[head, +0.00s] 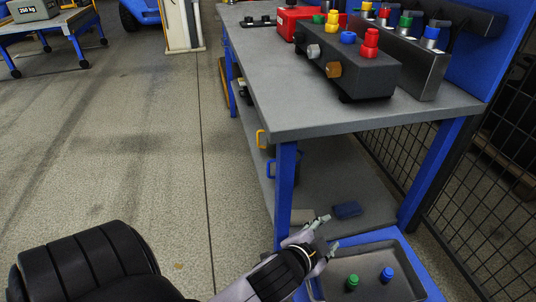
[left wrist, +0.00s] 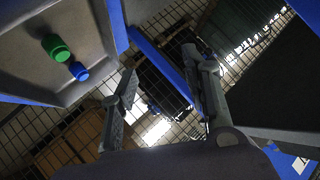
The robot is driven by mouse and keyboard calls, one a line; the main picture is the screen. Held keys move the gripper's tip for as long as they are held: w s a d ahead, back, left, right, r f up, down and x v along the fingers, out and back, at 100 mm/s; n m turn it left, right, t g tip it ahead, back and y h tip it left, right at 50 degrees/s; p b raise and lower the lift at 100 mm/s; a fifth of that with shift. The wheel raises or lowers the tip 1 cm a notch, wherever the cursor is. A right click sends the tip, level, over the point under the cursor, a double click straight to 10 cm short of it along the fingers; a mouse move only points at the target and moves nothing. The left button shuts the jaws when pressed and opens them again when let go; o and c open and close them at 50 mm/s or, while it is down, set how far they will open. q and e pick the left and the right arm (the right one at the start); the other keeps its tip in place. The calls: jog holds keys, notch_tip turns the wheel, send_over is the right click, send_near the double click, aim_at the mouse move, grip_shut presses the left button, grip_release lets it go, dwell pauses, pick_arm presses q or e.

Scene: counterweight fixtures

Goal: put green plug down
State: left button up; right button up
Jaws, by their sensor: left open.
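A green plug (head: 352,283) stands in a grey-lined tray with a blue rim (head: 430,270), at the bottom right of the head view. A blue plug (head: 387,275) stands to its right. In the left wrist view, the green plug (left wrist: 56,47) and blue plug (left wrist: 79,71) show at the upper left, outside the fingers. My left gripper (head: 328,234) is open and empty, just beyond the tray's far left corner and apart from the green plug. It also shows in the left wrist view (left wrist: 165,80) with its fingers spread. My right gripper is not in view.
The grey workbench (head: 300,100) with blue legs stands above and beyond the tray. A dark fixture (head: 350,70) with coloured plugs is on top. A dark blue item (head: 347,210) lies on the lower shelf. Wire mesh fencing (head: 490,180) is at right; open floor lies left.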

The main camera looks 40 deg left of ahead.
pick_arm(q)
jog(key=s+f+n+g, duration=0.2)
jog(key=s+f+g, duration=0.2)
jog(key=s, duration=0.5)
jog(key=s+a+f+n+g+h, duration=0.1)
jog(key=s+f+g, duration=0.3)
jog(key=s, duration=0.5)
notch_tip(320, 180, down, 3)
jog(key=shift+r+n+g, duration=0.2)
jog(key=shift+n+g, duration=0.2)
jog(key=shift+n, duration=0.4)
jog(key=shift+a, duration=0.1)
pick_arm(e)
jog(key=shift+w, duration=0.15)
